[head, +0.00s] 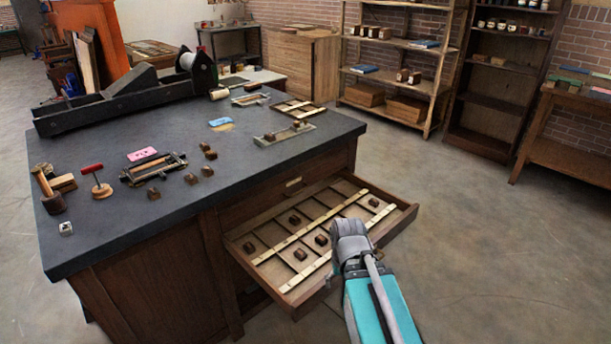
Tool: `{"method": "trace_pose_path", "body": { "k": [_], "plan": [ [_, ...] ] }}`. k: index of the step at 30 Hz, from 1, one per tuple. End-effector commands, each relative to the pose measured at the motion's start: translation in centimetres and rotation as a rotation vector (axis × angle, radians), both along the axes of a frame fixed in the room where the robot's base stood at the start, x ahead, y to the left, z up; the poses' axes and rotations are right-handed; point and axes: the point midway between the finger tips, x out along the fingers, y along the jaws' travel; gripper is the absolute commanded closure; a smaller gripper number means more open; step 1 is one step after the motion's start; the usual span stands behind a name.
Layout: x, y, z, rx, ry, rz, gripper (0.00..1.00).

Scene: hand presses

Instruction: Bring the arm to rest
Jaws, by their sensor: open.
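My arm (375,305) reaches up from the bottom edge, right of centre, with a teal link and a grey joint at its far end. The grey end shows in front of the open drawer (243,257) and covers part of its right front side. I cannot make out gripper fingers in this view. Whether the arm touches the drawer cannot be told from this angle.
The dark-topped workbench (262,180) carries small brown blocks, a red-handled tool (97,182), a mallet (46,188) and a long black press (125,98). The drawer juts out with several blocks inside. Shelves (400,80) stand behind. The floor at right (500,260) is clear.

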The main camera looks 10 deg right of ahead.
Motion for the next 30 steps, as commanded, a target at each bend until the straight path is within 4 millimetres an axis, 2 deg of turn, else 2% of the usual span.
{"method": "trace_pose_path", "body": {
  "k": [21, 25, 30],
  "plan": [
    [0.0, 0.0, 12.0, -0.001, 0.0, 0.001, 0.1],
    [0.0, 0.0, 13.5, -0.001, 0.0, 0.001, 0.1],
    [0.0, 0.0, 14.3, -0.001, 0.0, 0.001, 0.1]
  ]
}}
